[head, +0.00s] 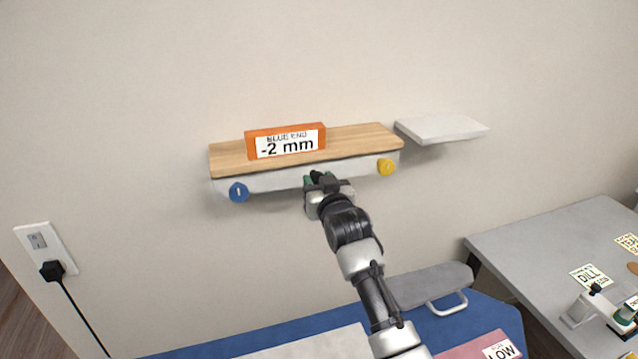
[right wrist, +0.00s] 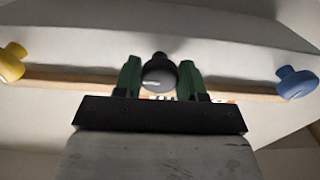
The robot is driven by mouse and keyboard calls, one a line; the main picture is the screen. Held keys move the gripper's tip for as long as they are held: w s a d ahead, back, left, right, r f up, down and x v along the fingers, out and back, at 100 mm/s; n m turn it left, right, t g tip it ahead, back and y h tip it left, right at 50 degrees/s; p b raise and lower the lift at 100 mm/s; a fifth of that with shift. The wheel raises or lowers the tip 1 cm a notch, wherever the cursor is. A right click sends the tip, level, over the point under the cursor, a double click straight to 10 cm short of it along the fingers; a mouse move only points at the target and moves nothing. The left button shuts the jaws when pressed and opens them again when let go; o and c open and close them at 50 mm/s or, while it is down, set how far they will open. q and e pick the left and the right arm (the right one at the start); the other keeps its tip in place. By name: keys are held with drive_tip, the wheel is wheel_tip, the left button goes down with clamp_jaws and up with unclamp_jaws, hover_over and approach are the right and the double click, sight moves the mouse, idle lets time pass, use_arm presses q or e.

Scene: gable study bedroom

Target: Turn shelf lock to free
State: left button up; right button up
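The wall shelf (head: 360,142) has a wooden top and a pale underside. A blue knob (head: 238,192) is at its left end and a yellow knob (head: 386,167) at its right end. In the right wrist view, a dark round knob (right wrist: 158,74), perhaps the shelf lock, sits under the middle of the shelf. My right gripper (head: 322,180) is below the shelf's front middle. Its green fingers (right wrist: 160,80) stand on both sides of the dark knob and appear to touch it. The knob's setting cannot be read. My left gripper is not in view.
An orange block (head: 285,142) labelled "BLUE END -2 mm" stands on the shelf. A smaller white shelf (head: 442,129) is to the right. Below are a blue surface (head: 420,325) with a grey board (head: 428,285) and a grey table (head: 560,240).

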drive_tip(key=shift+c, duration=1.1)
drive_tip(key=shift+n, duration=0.3)
drive_tip(key=n+p, duration=0.3)
drive_tip(key=n, duration=1.4)
drive_tip(key=shift+d, duration=0.1)
drive_tip(key=shift+n, duration=0.3)
drive_tip(key=o, duration=0.9)
